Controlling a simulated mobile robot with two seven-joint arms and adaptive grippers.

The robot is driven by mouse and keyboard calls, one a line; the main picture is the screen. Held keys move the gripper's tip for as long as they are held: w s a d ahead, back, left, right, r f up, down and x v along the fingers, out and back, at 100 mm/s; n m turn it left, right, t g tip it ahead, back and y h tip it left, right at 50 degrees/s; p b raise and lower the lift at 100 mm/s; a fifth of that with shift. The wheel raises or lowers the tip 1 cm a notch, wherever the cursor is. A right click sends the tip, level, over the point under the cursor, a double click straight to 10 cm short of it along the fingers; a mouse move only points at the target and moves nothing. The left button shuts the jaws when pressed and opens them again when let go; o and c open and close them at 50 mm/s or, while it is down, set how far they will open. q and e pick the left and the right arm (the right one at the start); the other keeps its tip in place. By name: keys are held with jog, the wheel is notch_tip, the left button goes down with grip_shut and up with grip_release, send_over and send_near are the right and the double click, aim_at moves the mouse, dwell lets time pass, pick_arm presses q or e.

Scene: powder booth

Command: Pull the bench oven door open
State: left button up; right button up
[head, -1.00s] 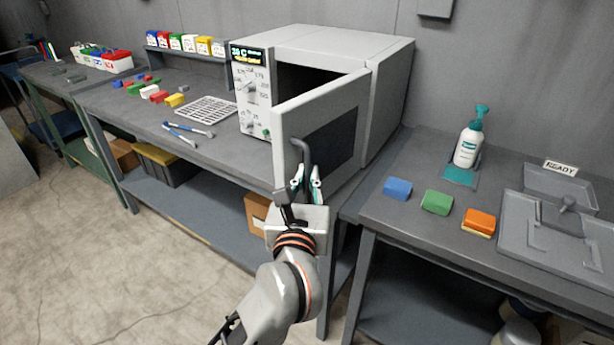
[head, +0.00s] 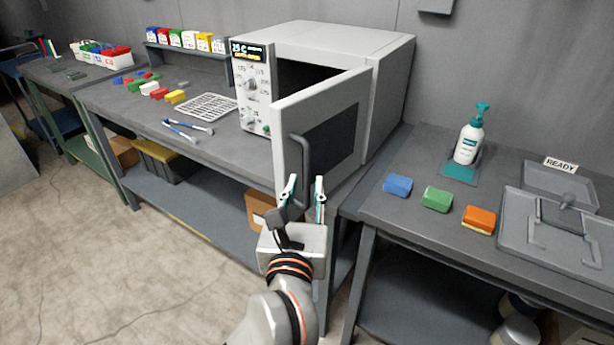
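The white bench oven (head: 335,42) stands at the back of the grey bench. Its door (head: 287,120) is part open, swung out toward me, with a dark window in it. Part of the dark cavity (head: 300,74) shows behind the door. The dark bar handle (head: 306,160) is upright on the door's outer face. My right gripper is not in view.
Blue, green and orange blocks (head: 437,199), a pump bottle (head: 469,135) and a grey tray (head: 515,235) are on the right bench. A white rack (head: 208,107) and blue-white tools (head: 188,128) lie left of the oven. Open floor (head: 150,275) is at lower left.

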pick_arm(q)
jog(key=s, duration=0.2)
jog(key=shift+s, duration=0.3)
